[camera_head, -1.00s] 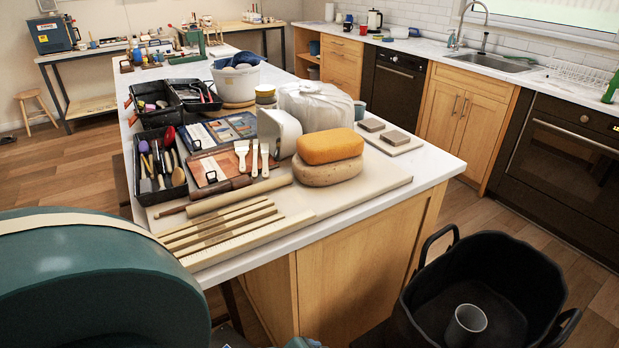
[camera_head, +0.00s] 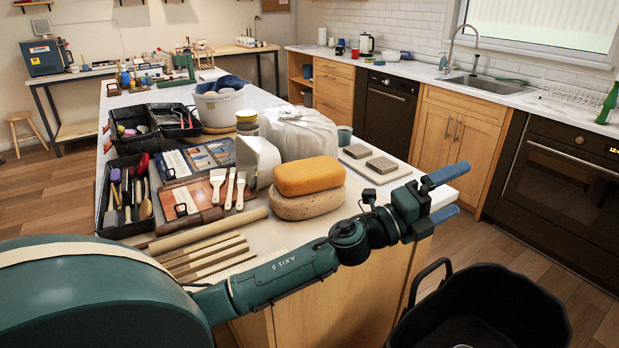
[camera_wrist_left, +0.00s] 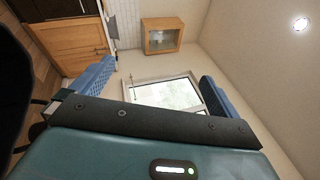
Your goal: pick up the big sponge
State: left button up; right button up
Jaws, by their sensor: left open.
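A large orange sponge (camera_head: 309,175) lies on top of a beige, speckled, sponge-like block (camera_head: 306,204) near the front right of the island worktop. I cannot tell from the picture which of the two is the one called big. My left gripper (camera_head: 450,195) is open and empty, to the right of both and past the worktop's right edge, its fingers pointing right. In the left wrist view my open left gripper (camera_wrist_left: 155,85) has only the room's wall and window between its fingers. My right gripper is not in view.
A white wrapped bundle (camera_head: 301,134) stands behind the sponges, with two grey blocks (camera_head: 365,158) to their right. Brushes (camera_head: 229,188), a black tool tray (camera_head: 127,222) and wooden strips (camera_head: 205,258) lie left. A black bin (camera_head: 490,300) stands at front right.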

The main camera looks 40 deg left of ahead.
pick_arm(q)
jog(key=w+a+r+m+g+h, duration=0.1)
jog(key=w+r+m+g+h, duration=0.15)
jog(key=m+g, duration=0.65)
jog(key=m+g+y, duration=0.5)
jog(key=y, duration=0.7)
send_near(309, 168)
jog(key=x, duration=0.4)
jog(key=shift+w+a+f, duration=0.15)
jog(key=shift+w+f, duration=0.1)
jog(key=shift+w, duration=0.15)
jog(key=shift+p+x, duration=0.5)
jog(key=shift+x, duration=2.5)
jog(key=shift+s, duration=0.25)
jog(key=shift+c, duration=0.3)
jog(key=c, duration=0.8)
